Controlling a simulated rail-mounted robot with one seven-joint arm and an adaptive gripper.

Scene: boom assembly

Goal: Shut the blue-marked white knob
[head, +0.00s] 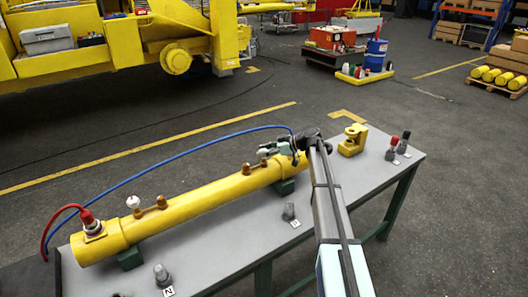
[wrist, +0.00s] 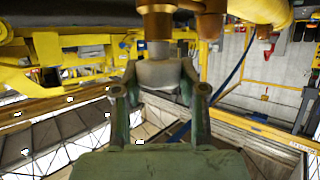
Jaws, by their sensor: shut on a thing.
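A yellow boom cylinder (head: 200,203) lies along the grey table. My gripper (head: 277,148) is at its right end, beside the blue hose's end. In the wrist view my gripper (wrist: 160,92) has its two green fingers on either side of a pale grey-white knob (wrist: 160,73) and is shut on it. The knob sits on a grey stem at a brass fitting (wrist: 158,22). No blue mark on it shows, and in the head view my gripper hides it. Another white knob (head: 133,202) stands on the cylinder's left part, apart from my gripper.
A blue hose (head: 180,155) arches over the cylinder. A red hose (head: 54,220) joins a red fitting (head: 87,218) at the left. A yellow clamp-like part (head: 353,140) and small grey and red-topped parts stand on the table (head: 235,235). The table's front strip is mostly clear.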

